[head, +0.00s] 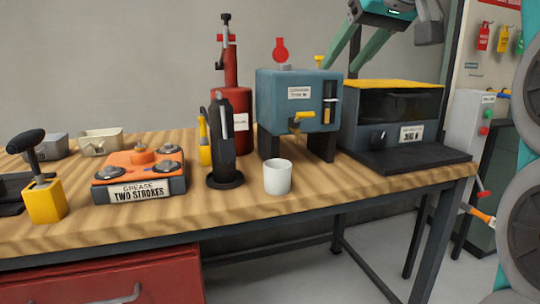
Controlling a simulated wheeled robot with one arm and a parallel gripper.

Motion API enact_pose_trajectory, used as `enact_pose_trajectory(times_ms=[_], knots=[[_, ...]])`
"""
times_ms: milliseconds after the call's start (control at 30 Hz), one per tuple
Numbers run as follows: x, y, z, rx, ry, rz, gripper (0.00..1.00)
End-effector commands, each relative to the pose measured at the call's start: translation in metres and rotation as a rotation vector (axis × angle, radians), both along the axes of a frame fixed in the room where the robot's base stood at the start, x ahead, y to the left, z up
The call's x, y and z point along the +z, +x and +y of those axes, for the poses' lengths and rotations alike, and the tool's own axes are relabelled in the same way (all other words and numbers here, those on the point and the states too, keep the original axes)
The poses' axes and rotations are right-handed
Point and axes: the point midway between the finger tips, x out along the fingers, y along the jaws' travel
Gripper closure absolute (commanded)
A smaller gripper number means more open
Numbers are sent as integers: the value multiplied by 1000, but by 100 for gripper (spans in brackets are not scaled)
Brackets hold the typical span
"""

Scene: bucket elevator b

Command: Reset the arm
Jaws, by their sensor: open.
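My gripper (339,70) is at the top of the head view, with its teal housing partly cut off by the upper edge. Its two green fingers point down and to the left, apart, with nothing visible between them. The fingertips show in front of the wall, above the gap between the blue-grey dispenser box (270,98) and the dark oven-like machine with a yellow top (390,120). I cannot tell the exact distance to either machine.
The wooden workbench (310,195) carries a white cup (278,177), a black upright tool (223,140), a red cylinder (240,110), an orange grease unit (140,165) and a yellow block with a black handle (44,200). A red drawer cabinet (90,280) stands below.

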Motion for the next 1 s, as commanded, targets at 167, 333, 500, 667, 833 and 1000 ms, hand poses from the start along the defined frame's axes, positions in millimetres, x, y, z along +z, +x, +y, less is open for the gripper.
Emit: enact_pose_trajectory(times_ms=[167,333,500,667,833,1000], knots=[[-51,-3,4,-24,11,120,45],[-112,-13,6,-54,11,248,45],[-177,-34,7,-85,-3,376,45],[-239,-64,6,-113,-27,493,45],[-306,-105,2,-142,-62,615,45],[-370,-155,-4,-166,-105,733,45]])
